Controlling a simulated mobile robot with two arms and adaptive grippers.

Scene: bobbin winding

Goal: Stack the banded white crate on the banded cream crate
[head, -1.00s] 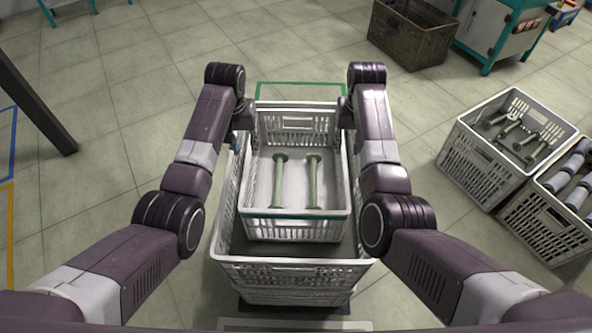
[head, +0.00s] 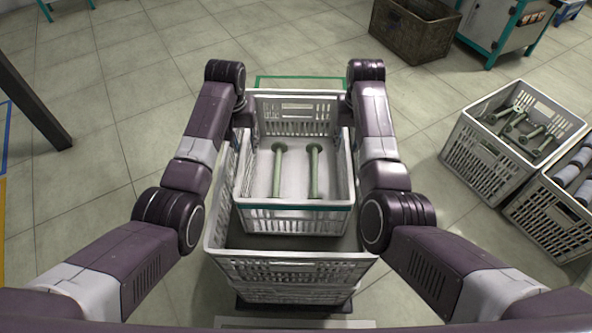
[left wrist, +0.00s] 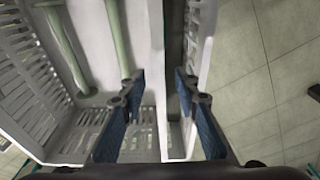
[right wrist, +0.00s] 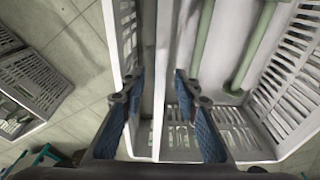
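A white slatted crate with a teal band (head: 295,221) holds two green bobbins (head: 315,172) lying lengthwise. In the head view it sits within the outline of a larger pale slatted crate (head: 290,268), whose band, if any, I cannot make out. My left gripper (left wrist: 158,82) is open, its fingers apart on either side of a crate wall at the left. My right gripper (right wrist: 158,80) is open likewise at the right-hand wall. In both wrist views the fingers stand clear of the wall between them. In the head view the fingertips are mostly hidden.
A dark base (head: 290,307) shows under the large crate. At the right stand a grey crate of green bobbins (head: 480,160) and another of wound bobbins (head: 550,220). A brown crate (head: 412,35) stands at the back. The floor at the left is mostly clear.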

